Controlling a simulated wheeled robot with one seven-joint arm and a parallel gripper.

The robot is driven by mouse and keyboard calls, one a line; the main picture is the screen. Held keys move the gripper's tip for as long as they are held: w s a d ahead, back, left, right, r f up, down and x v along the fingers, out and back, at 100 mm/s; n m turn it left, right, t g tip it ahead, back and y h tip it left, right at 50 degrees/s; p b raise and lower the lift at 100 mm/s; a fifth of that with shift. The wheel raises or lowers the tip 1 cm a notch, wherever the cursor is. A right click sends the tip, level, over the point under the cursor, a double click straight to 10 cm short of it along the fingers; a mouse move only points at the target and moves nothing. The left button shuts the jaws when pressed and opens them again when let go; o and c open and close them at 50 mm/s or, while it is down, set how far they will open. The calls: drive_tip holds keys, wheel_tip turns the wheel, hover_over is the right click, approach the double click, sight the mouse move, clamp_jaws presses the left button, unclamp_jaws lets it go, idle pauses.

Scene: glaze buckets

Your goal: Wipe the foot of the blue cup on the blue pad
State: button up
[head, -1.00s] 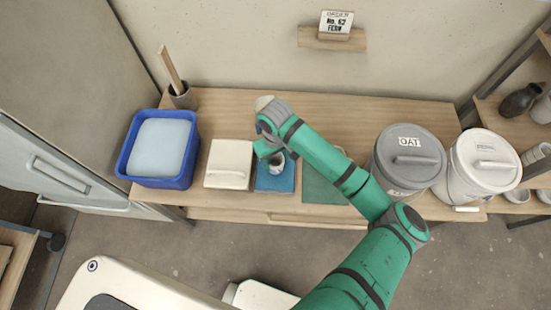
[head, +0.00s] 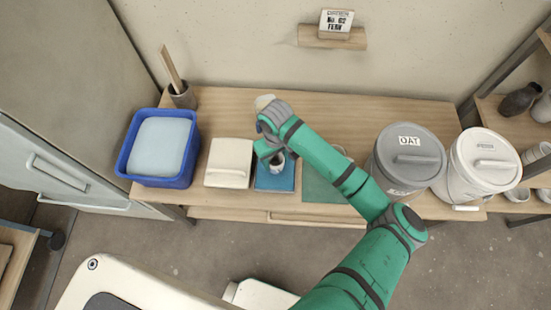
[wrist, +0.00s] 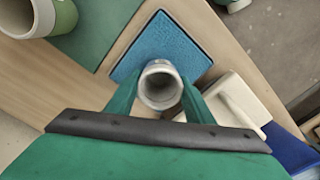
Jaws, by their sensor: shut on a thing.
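My gripper (wrist: 158,100) is shut on a pale grey cup (wrist: 161,86), with one finger on each side of it. The cup's open mouth faces the wrist camera and its inside looks empty. I see no clear blue on it. The blue pad (wrist: 165,40) lies on the table just beyond the cup. In the head view the cup (head: 279,162) is partly covered by my gripper (head: 270,155) and is over the blue pad (head: 274,184). The foot of the cup is hidden, so I cannot tell whether it touches the pad.
A lidded white box (head: 229,163) and a blue tub (head: 160,182) stand left of the pad. A green mat (head: 318,188) lies to its right, with a green cup (wrist: 62,15) near it. Grey (head: 410,160) and white (head: 483,165) buckets stand farther right.

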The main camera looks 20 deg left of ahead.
drive_tip(key=shift+f, duration=0.25)
drive_tip(key=shift+w, duration=0.1)
drive_tip(key=shift+w+a, duration=0.25)
drive_tip(key=shift+w, duration=0.55)
drive_tip(key=shift+w+a, duration=0.2)
drive_tip(key=shift+w, duration=0.6)
drive_tip(key=shift+s+d+r, duration=0.1)
drive_tip(key=shift+s+d, duration=0.2)
drive_tip(key=shift+s, duration=0.8)
drive_tip(key=shift+s+d+f, duration=0.1)
drive_tip(key=shift+s+d, duration=0.25)
drive_tip(key=shift+s, duration=0.8)
drive_tip(key=shift+s+d+r, duration=0.1)
drive_tip(key=shift+s+d, duration=0.2)
drive_tip(key=shift+s, duration=0.8)
drive_tip(key=shift+w+a, duration=0.3)
drive_tip(key=shift+w, duration=0.8)
drive_tip(key=shift+w+a, duration=0.35)
drive_tip(key=shift+w, duration=0.8)
drive_tip(key=shift+w+a, duration=0.3)
drive_tip(key=shift+w, duration=0.8)
drive_tip(key=shift+s+d+f, duration=0.1)
drive_tip(key=shift+s+d, duration=0.2)
drive_tip(key=shift+s, duration=0.85)
drive_tip(key=shift+s+d+f, duration=0.1)
drive_tip(key=shift+s+d, duration=0.25)
drive_tip(key=shift+s, duration=0.85)
drive_tip(key=shift+s+d+f, duration=0.1)
drive_tip(key=shift+s+d, duration=0.2)
drive_tip(key=shift+s, duration=0.85)
